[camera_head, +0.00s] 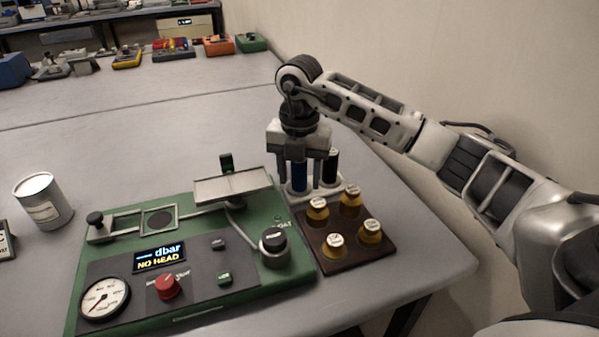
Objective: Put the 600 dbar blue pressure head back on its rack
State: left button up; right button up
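The blue pressure head (299,177) stands upright in the small pale rack (297,196) behind the brown weight block. A black head (331,166) stands beside it on the right. My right gripper (300,183) points straight down over the rack, with one finger on each side of the blue head. Narrow gaps seem to show between the fingers and the head, so it looks open around it. The gripper body hides the head's top. The green tester (190,205) has a display (160,257) reading "dbar" and "NO HEAD". My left gripper is not in view.
A brown block (345,256) with several brass-coloured weights stands just in front of the rack. A grey can (43,201) stands at the left. Several coloured instruments line the far table edge. A wall runs along the right. The middle of the table behind the tester is clear.

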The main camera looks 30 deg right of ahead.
jog(key=shift+r, duration=0.5)
notch_tip(320, 180, up, 11)
jog(key=shift+f+p, duration=0.1)
jog(key=shift+p, duration=0.45)
jog(key=shift+r, duration=0.3)
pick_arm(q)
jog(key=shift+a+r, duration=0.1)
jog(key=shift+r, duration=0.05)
pick_arm(e)
jog(key=shift+f, duration=0.15)
